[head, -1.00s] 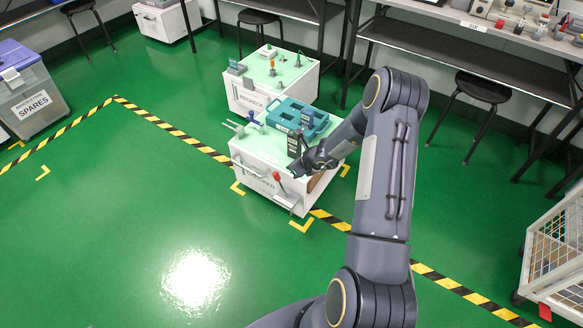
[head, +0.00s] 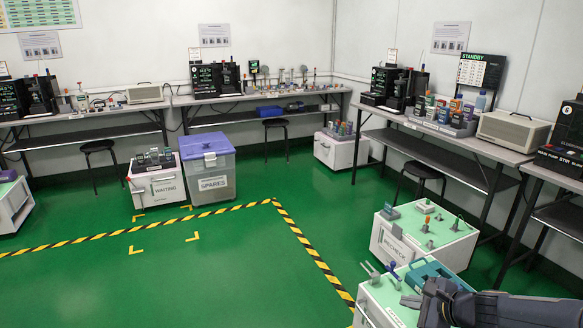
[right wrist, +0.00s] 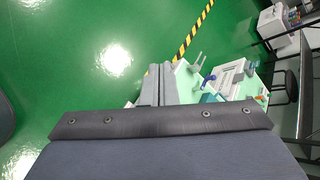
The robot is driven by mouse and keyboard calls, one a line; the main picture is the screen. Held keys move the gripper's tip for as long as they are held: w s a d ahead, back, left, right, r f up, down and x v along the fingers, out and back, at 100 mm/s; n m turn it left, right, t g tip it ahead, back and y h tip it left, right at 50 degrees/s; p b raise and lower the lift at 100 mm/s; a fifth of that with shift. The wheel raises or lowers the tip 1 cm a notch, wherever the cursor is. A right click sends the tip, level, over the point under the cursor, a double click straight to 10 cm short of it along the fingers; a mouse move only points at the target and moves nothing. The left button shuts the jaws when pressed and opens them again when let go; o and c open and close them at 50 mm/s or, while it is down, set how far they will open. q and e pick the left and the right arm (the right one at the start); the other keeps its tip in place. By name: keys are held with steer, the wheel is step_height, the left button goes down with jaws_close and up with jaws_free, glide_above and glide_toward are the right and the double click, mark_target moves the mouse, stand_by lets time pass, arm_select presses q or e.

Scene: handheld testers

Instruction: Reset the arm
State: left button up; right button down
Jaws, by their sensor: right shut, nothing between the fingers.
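My right gripper (head: 410,301) is at the bottom right of the head view, over the near white cart with a green top (head: 378,292). My dark grey arm fills the corner behind it. In the right wrist view the two grey fingers (right wrist: 159,84) lie side by side, shut with nothing between them. A teal case (head: 430,271) lies on the cart just behind the gripper, partly hidden by my arm. A small blue-handled tester (head: 394,273) and a grey one (head: 371,271) stand on the cart top left of the gripper. My left gripper is not in view.
The RECHECK cart (head: 425,237) stands just behind the near cart. Benches with stools line the walls. A WAITING cart (head: 157,186) and a purple-lidded SPARES bin (head: 209,172) stand at the back left. The green floor (head: 220,285) at front left is clear.

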steer(key=s+a+r+n+g+y, duration=0.1)
steer(key=s+a+r+n, duration=0.35)
steer(key=s, duration=0.25)
steer(key=s+a+r+n+g, duration=0.1)
steer(key=s+a+r+n, duration=0.2)
steer(key=s+r+n, duration=0.25)
steer(key=s+f+n+g+h, duration=0.1)
steer(key=s+f+n+h, duration=0.15)
steer(key=s+n, duration=0.95)
steer(key=s+r+m+p, duration=0.1)
steer(key=r+p, duration=0.9)
steer(key=p, duration=0.1)
steer(key=s+r+m+p, duration=0.1)
steer(key=s+r+p, duration=0.1)
steer(key=r+p, duration=0.9)
steer(key=shift+s+a, duration=0.2)
steer(key=shift+s, duration=0.05)
